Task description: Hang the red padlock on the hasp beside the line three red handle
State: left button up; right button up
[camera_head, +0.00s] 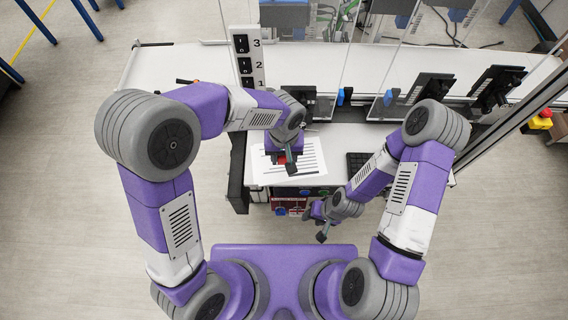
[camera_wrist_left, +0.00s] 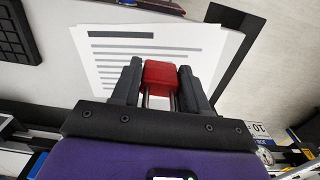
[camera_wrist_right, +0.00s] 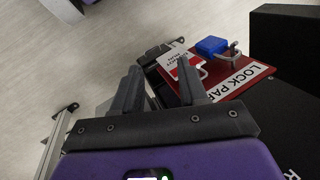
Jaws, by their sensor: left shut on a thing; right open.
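The red padlock (camera_wrist_left: 160,72) is between the fingertips of my left gripper (camera_wrist_left: 160,88) in the left wrist view, its metal shackle pointing back between the fingers. My left gripper (camera_head: 290,163) is shut on it above the white printed sheet (camera_head: 305,152) on the table. My right gripper (camera_head: 315,226) is open and empty at the table's front edge, beside the red lock board (camera_wrist_right: 255,68). The number panel (camera_head: 248,62), marked 3, 2 and 1 from the top, stands beyond my left arm. I cannot make out the hasp.
The lock board holds a blue padlock (camera_wrist_right: 212,45) and a white-and-red tag (camera_wrist_right: 178,62). A black keyboard (camera_head: 358,163) lies right of the sheet. Clear upright panels and black screens (camera_head: 498,86) line the back. A red emergency button (camera_head: 545,113) is far right.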

aim_at(284, 170)
pick_arm(q)
jog(key=shift+f, duration=2.25)
jog(key=shift+f+b, duration=0.1)
jog(key=shift+b, duration=0.3)
jog(key=shift+f, duration=0.15)
jog(key=o, duration=1.1)
jog(key=shift+r, duration=0.4)
jog(key=r, duration=0.4)
jog(key=a+r+p, duration=0.1)
jog(key=r, duration=0.2)
jog(key=shift+s, duration=0.15)
